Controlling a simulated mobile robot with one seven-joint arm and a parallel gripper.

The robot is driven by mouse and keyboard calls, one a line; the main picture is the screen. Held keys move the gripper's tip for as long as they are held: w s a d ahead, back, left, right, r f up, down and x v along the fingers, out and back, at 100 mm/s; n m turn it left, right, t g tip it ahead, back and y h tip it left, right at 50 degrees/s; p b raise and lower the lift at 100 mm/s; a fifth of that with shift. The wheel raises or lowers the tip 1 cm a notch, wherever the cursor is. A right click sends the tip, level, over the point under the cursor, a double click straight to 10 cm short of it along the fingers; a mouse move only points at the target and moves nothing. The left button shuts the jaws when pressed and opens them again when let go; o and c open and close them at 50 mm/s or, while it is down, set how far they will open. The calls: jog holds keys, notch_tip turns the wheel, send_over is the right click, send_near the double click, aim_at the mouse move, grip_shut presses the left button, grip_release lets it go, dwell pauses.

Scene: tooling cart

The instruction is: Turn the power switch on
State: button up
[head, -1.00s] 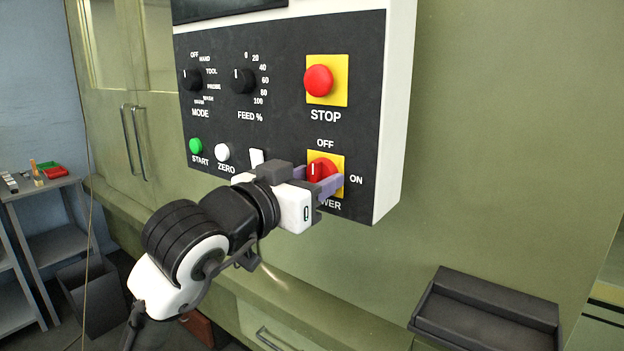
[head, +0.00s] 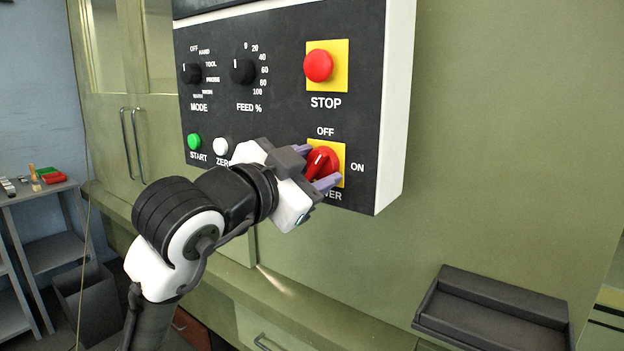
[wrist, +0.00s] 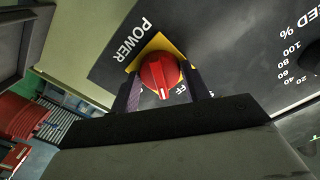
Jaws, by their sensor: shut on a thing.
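The power switch is a red rotary knob (head: 326,157) on a yellow plate (head: 341,174) at the lower right of the control panel, with OFF above it and ON to its right. Its white mark leans right of straight up, between OFF and ON, nearer OFF. My gripper (head: 316,169) is shut on the knob, one finger on each side, and is tilted. In the wrist view the knob (wrist: 158,73) sits between the two fingers (wrist: 163,86); the POWER label shows beyond it and the OFF label is partly covered.
The red STOP button (head: 318,66) is just above the knob. The MODE dial (head: 191,73), FEED dial (head: 242,72), green START button (head: 194,142) and white ZERO button (head: 221,146) are to the left. A dark tray (head: 492,309) is at lower right.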

jog(key=m+b, duration=0.2)
jog(key=m, duration=0.3)
jog(key=shift+f+m, duration=0.1)
jog(key=shift+m, duration=0.2)
jog(key=m+b, duration=0.2)
jog(key=m, duration=0.3)
jog(key=shift+m, duration=0.3)
jog(key=o, duration=1)
jog(key=shift+s+a, duration=0.1)
jog(key=b+v, duration=0.3)
jog(key=v, duration=1)
jog(key=shift+s+a, duration=0.2)
jog(key=shift+s, duration=0.05)
